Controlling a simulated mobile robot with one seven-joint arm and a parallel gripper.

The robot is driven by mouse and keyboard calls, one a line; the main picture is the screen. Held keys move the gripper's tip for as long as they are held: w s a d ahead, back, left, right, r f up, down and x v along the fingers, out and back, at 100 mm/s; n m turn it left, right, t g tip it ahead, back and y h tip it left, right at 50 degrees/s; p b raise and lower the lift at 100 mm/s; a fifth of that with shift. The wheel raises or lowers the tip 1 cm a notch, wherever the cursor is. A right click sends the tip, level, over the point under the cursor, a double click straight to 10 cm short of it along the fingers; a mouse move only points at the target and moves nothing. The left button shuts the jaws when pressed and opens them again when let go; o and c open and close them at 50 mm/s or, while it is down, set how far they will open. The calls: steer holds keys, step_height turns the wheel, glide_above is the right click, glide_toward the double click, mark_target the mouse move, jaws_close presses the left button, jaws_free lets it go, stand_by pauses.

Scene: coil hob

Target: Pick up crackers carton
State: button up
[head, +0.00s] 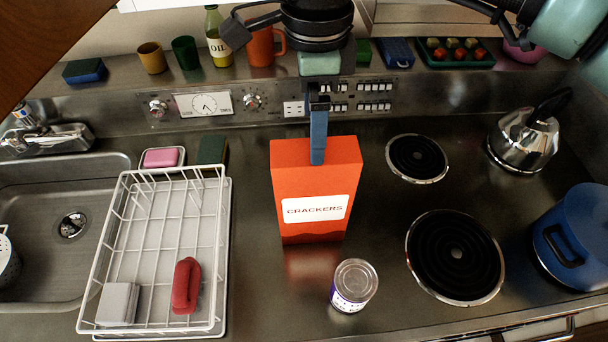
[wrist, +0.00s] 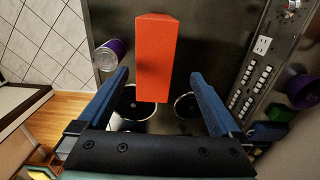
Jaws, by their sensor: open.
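The crackers carton (head: 317,190) is an orange-red box with a white label, standing upright on the metal counter in the middle of the head view. In the wrist view the carton (wrist: 154,50) shows between my two blue fingers, with a gap on each side. My gripper (head: 318,160) is open and points down over the carton's top; in the head view one finger overlaps the top face and hides part of it. The wrist view shows both fingers of my gripper (wrist: 158,72) apart. I cannot tell whether the tips are above the top or level with it.
A can (head: 354,285) stands in front of the carton to the right. A white wire dish rack (head: 225,240) is to the left. Coil burners (head: 455,255), a kettle (head: 523,138) and a blue pot (head: 575,240) are to the right. A control panel (head: 275,103) runs behind.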

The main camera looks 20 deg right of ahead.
steer(key=p, duration=0.1)
glide_toward(313, 199)
steer(key=w+f, duration=0.1)
steer(key=w+d+f, duration=0.1)
steer(key=w, duration=0.1)
steer(key=shift+w+f, duration=0.1)
steer(key=f+p, duration=0.1)
steer(key=f, duration=0.3)
steer(key=f+p, duration=0.1)
steer(key=f, duration=0.1)
steer(key=shift+s+d+p, duration=0.1)
steer(key=shift+s+p, duration=0.2)
steer(key=shift+s, duration=0.05)
steer(key=shift+r, duration=0.1)
jaws_close()
